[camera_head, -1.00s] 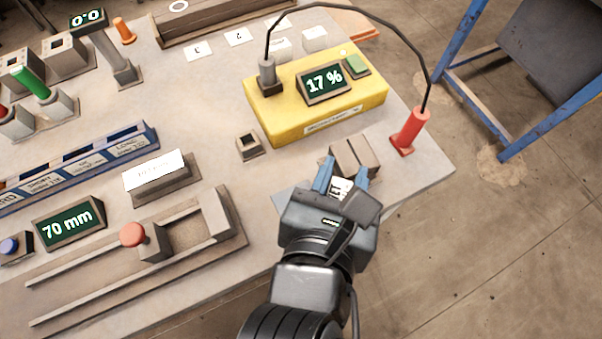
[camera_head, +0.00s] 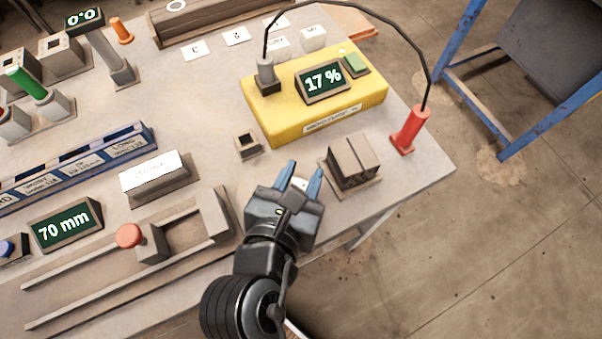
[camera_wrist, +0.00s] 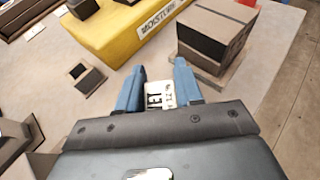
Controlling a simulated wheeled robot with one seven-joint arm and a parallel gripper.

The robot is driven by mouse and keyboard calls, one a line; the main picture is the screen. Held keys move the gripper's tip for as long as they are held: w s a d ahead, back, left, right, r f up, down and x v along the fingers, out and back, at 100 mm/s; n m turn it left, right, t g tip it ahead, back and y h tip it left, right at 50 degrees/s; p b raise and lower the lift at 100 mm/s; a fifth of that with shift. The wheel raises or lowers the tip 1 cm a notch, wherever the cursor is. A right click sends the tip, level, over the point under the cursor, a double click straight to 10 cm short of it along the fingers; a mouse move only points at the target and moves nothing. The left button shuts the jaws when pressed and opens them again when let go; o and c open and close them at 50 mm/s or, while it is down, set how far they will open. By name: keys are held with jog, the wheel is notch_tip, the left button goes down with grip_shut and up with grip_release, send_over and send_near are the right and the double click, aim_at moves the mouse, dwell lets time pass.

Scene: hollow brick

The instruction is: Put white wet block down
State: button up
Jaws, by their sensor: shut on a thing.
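The white block (camera_wrist: 158,96) with black lettering, of which "ET" is readable in the wrist view, sits between the blue fingers of my gripper (camera_wrist: 158,80). In the head view my gripper (camera_head: 301,178) is at the table's front edge, left of the brown brick (camera_head: 353,160), and a small white part of the block shows between its fingers. My gripper is shut on the block. Most of the block is hidden by the fingers and palm. I cannot tell whether it touches the table.
The yellow moisture meter (camera_head: 300,110) reads 17 % and stands behind. Its cable runs to a red probe (camera_head: 408,131) at right. A small square socket (camera_head: 247,145) is left of my gripper. A slide rig (camera_head: 130,260) lies at left. Bare table (camera_head: 215,125) surrounds the socket.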

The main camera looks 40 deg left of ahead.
jog(key=shift+f, duration=0.15)
jog(key=o, duration=1)
jog(key=shift+r, duration=0.2)
jog(key=v, duration=1.2)
